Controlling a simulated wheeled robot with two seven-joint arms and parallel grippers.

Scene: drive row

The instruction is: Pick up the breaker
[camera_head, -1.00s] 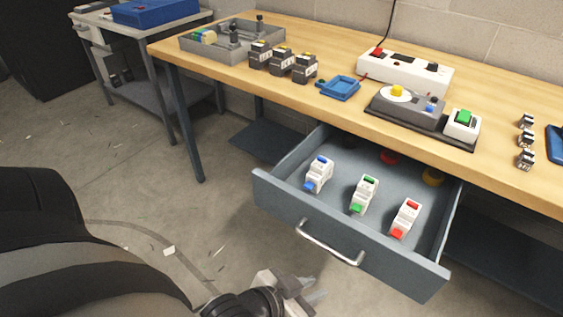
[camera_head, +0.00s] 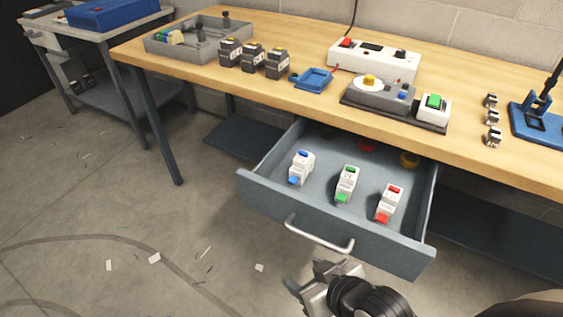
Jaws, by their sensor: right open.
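Three white breakers stand apart in the open grey drawer (camera_head: 265,190): one with blue parts (camera_head: 301,167), one with green parts (camera_head: 347,183) and one with red parts (camera_head: 390,202). My right gripper (camera_head: 301,276) is in front of the drawer, below its handle in the picture. It is open and empty, with its fingers towards the left, and touches no breaker. My left gripper is not in view.
The drawer handle (camera_head: 318,237) juts out near my right gripper. The wooden bench (camera_head: 290,105) above carries dark blocks (camera_head: 253,57), a grey tray (camera_head: 180,52), a control box (camera_head: 380,94) and a blue stand (camera_head: 538,125). Open floor lies left of the drawer.

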